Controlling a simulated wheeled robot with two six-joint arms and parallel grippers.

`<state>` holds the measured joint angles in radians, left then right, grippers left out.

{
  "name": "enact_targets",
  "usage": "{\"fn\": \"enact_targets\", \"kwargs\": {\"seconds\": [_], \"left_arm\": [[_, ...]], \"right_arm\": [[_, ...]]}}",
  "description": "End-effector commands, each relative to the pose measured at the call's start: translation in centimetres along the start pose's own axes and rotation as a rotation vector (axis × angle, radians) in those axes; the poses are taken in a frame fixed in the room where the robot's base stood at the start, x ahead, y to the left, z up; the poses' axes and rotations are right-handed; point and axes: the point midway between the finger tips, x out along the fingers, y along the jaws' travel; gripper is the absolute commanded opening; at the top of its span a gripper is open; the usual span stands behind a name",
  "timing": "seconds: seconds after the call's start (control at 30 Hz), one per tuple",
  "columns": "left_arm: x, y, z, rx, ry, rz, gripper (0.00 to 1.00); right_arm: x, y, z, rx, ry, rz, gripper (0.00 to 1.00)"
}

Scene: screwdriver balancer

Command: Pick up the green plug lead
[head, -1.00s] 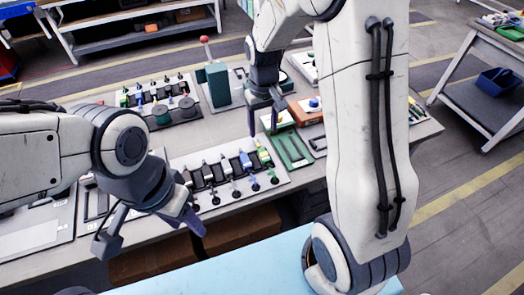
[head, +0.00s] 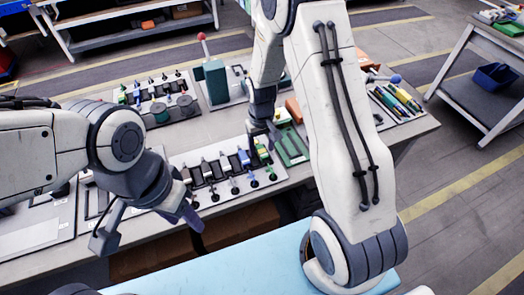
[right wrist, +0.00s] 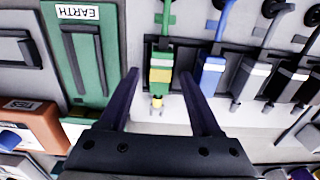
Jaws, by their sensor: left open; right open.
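The green plug lead (right wrist: 160,72), with yellow bands on its plug, lies in a dark holder at the end of a row of leads in the right wrist view. It also shows in the head view (head: 262,151), partly hidden by my right gripper. My right gripper (right wrist: 158,80) is open, with one finger on each side of the green plug and clear gaps between. In the head view my right gripper (head: 263,142) is over the right end of the lead rack. My left gripper (head: 148,228) is open and empty at the table's front edge.
A blue plug lead (right wrist: 212,72) sits close beside the right finger, with white and black leads beyond it. A green panel marked EARTH (right wrist: 75,50) is to the left. Reels (head: 160,114) and a green block with a red-knobbed lever (head: 214,80) stand behind.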

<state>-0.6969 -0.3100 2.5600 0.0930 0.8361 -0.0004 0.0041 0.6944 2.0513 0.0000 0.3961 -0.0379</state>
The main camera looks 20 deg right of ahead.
Motion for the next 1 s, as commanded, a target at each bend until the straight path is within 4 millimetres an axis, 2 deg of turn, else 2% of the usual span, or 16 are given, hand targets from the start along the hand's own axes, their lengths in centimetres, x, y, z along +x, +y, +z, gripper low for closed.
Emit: {"fn": "enact_targets", "kwargs": {"seconds": [0.1, 0.27, 0.3, 0.67, 0.87, 0.97, 1.0], "left_arm": [[0.0, 0.0, 0.0, 0.0, 0.0, 0.0, 0.5], [0.0, 0.0, 0.0, 0.0, 0.0, 0.0, 0.5], [0.0, 0.0, 0.0, 0.0, 0.0, 0.0, 0.5], [0.1, 0.0, 0.0, 0.0, 0.0, 0.0, 0.5], [0.3, 0.0, 0.0, 0.0, 0.0, 0.0, 0.5], [0.6, 0.0, 0.0, 0.0, 0.0, 0.0, 0.5], [0.7, -0.1, 0.0, 0.0, 0.0, 0.0, 0.5]], "right_arm": [[0.0, 0.0, 0.0, 0.0, 0.001, 0.0, 0.65], [-0.1, 0.0, 0.0, 0.0, 0.001, 0.0, 0.04], [-0.1, 0.0, 0.0, 0.0, 0.0, 0.0, 0.0], [-0.4, 0.0, -0.1, 0.0, 0.002, 0.0, 0.0], [-2.3, 0.0, -0.1, 0.0, 0.005, 0.0, 0.0], [-4.3, 0.0, -0.2, 0.0, 0.008, 0.0, 0.0], [-4.7, 0.3, 0.7, 0.002, 0.003, 0.0, 0.0]]}}
